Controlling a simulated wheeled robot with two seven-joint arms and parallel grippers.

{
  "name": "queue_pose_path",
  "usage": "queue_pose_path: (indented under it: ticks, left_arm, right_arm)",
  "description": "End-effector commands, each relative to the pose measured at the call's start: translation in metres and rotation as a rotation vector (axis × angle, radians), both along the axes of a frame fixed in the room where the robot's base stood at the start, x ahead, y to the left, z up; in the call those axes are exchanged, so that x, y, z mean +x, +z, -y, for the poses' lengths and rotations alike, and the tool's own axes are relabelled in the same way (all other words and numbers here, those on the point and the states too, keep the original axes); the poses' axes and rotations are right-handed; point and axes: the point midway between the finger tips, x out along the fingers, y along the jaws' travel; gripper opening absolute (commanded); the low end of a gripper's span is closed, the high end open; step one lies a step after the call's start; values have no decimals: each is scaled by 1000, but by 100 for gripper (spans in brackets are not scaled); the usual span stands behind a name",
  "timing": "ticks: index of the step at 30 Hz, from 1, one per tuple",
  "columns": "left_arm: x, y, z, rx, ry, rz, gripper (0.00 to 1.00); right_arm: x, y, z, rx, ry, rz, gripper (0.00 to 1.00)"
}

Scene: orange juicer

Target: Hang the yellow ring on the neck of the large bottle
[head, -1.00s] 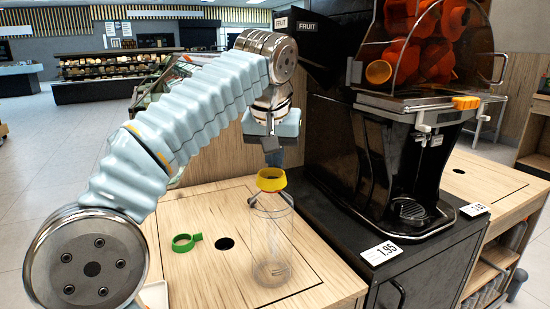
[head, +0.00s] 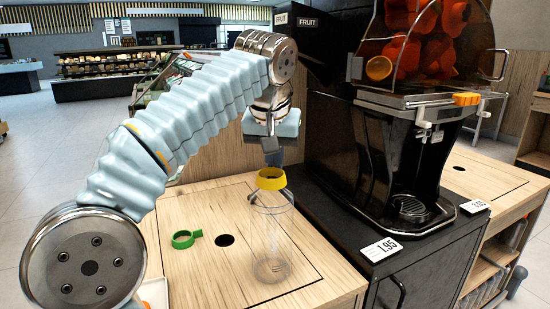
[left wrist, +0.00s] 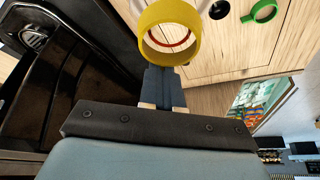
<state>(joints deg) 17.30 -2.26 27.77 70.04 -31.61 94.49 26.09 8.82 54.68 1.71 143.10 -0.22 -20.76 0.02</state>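The yellow ring (head: 271,180) is at the top of the large clear bottle (head: 271,240), which stands upright on the wooden counter. In the left wrist view the yellow ring (left wrist: 152,22) hangs off the fingertips, and a thin red circle shows inside its opening. Whether the ring is around the neck or just above it I cannot tell. My left gripper (head: 273,160) points down at the ring from above. In the left wrist view its dark fingers (left wrist: 163,82) are together at the ring's edge. The ring's tab is hidden between them. My right gripper is out of view.
A green ring (head: 185,240) with a tab lies on the counter, left of a round hole (head: 224,240). The black juicer (head: 405,150) stands close on the right, with a price card (head: 381,249) in front. The counter's left part is mostly clear.

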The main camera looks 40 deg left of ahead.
Motion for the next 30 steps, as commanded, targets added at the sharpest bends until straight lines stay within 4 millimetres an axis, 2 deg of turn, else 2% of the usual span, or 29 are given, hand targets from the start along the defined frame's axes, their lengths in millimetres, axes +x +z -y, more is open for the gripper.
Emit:
queue_pose_path:
  ticks: [3,9,15,20,30]
  left_arm:
    - [0,0,0,0,0,0,0]
    - [0,0,0,0,0,0,32]
    - [0,0,0,0,0,0,33]
    - [0,0,0,0,0,0,54]
    - [0,0,0,0,0,0,54]
  right_arm:
    - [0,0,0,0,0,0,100]
    - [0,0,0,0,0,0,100]
    - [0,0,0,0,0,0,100]
    - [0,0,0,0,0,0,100]
    - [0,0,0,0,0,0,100]
